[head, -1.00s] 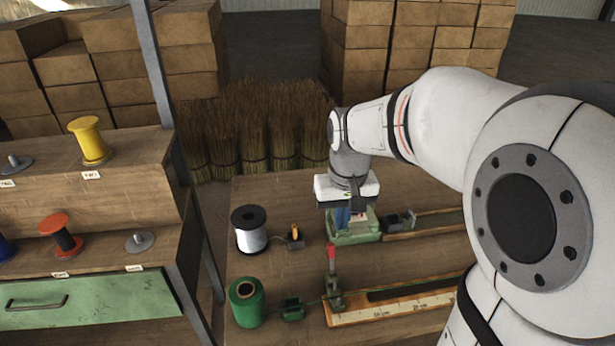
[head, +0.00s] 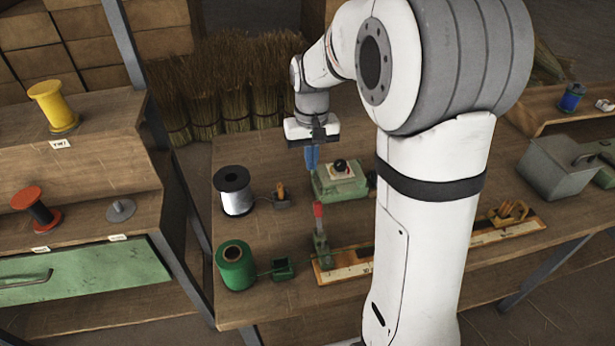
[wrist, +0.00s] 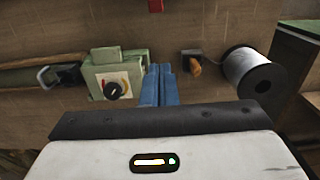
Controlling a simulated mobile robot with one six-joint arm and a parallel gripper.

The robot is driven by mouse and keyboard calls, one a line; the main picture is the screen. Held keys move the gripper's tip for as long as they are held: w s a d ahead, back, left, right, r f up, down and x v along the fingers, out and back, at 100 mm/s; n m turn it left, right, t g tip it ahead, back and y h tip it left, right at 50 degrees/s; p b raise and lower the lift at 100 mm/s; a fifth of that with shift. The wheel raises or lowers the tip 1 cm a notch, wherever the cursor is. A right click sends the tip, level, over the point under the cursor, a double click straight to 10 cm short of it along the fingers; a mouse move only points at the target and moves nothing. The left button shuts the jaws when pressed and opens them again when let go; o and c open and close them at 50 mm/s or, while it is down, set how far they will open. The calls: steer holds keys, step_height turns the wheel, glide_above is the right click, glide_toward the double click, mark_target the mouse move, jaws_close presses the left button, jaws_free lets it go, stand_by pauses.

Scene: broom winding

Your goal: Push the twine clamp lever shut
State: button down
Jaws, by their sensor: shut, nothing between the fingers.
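The twine clamp (head: 322,246) stands at the left end of the near ruled wooden board. Its lever, with a red grip (head: 318,210), points up, roughly upright. A red piece (wrist: 155,5), apparently that grip, shows at the top edge of the wrist view. My gripper (head: 312,160) is above the back of the table, beyond the lever and apart from it. Its blue fingers (wrist: 159,85) are together with nothing between them. A green twine spool (head: 236,268) stands left of the clamp, with a small green block (head: 283,268) between them.
Close to my fingers is a green box with a black knob (head: 340,180), also in the wrist view (wrist: 114,88). A white wire spool (head: 236,193) and a small block with an orange lever (head: 281,194) stand left. My arm hides part of the table's right side.

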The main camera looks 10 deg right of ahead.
mark_target(318, 209)
steer(key=s+f+p, duration=0.1)
steer(key=s+f, duration=0.3)
steer(key=f, duration=0.3)
steer(key=shift+f, duration=0.4)
